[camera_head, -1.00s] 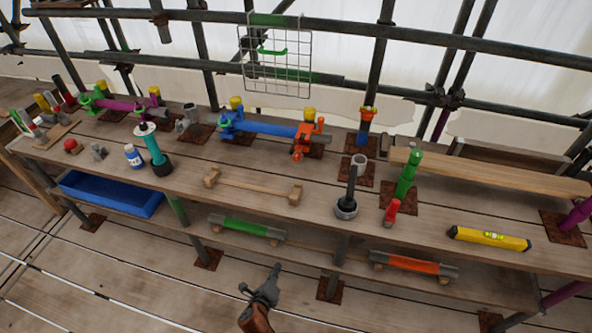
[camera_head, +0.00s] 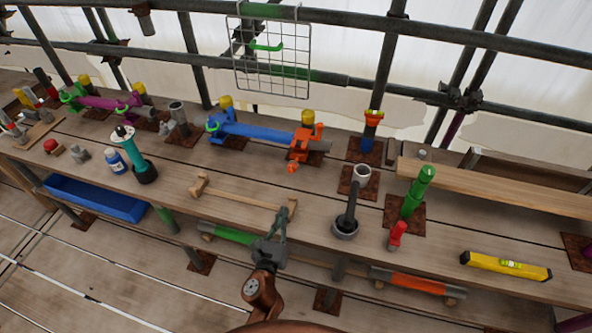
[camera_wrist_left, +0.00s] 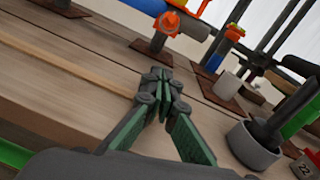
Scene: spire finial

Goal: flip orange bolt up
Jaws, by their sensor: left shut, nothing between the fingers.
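An orange clamp (camera_head: 302,145) sits on the right end of a blue pipe (camera_head: 255,131). The orange bolt (camera_head: 293,167) hangs down at the clamp's front, low over the table. The orange clamp (camera_wrist_left: 172,20) also shows at the top of the left wrist view. My left gripper (camera_head: 282,217) is at the table's front edge, in front of the bolt and apart from it. Its fingers (camera_wrist_left: 161,76) are shut and empty, pointing toward the clamp. My right gripper is in neither view.
A wooden bar (camera_head: 240,194) lies on the table beside my left gripper. The wood between gripper and clamp looks mostly clear.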

